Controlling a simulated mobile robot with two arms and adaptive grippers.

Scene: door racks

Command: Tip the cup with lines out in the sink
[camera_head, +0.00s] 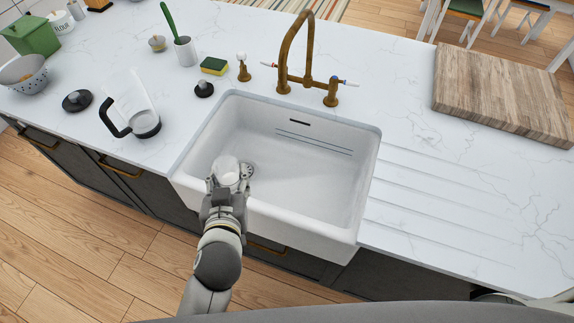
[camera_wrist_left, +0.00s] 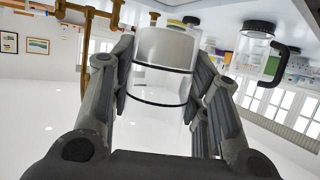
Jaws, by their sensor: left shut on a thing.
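My left gripper (camera_head: 224,190) reaches over the front edge of the white sink (camera_head: 300,195) and is shut on the cup with lines. In the head view the cup (camera_head: 226,169) shows as a small white round shape above the basin's left part. In the left wrist view the cup (camera_wrist_left: 163,75) is clear, with two dark rings, between the fingers of my left gripper (camera_wrist_left: 165,90). The wrist picture appears upside down. I cannot tell which end is the mouth or whether anything is inside. My right gripper is not in view.
A brass faucet (camera_head: 309,55) stands behind the sink. A wooden board (camera_head: 505,88) lies right. The basin's right part is clear.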

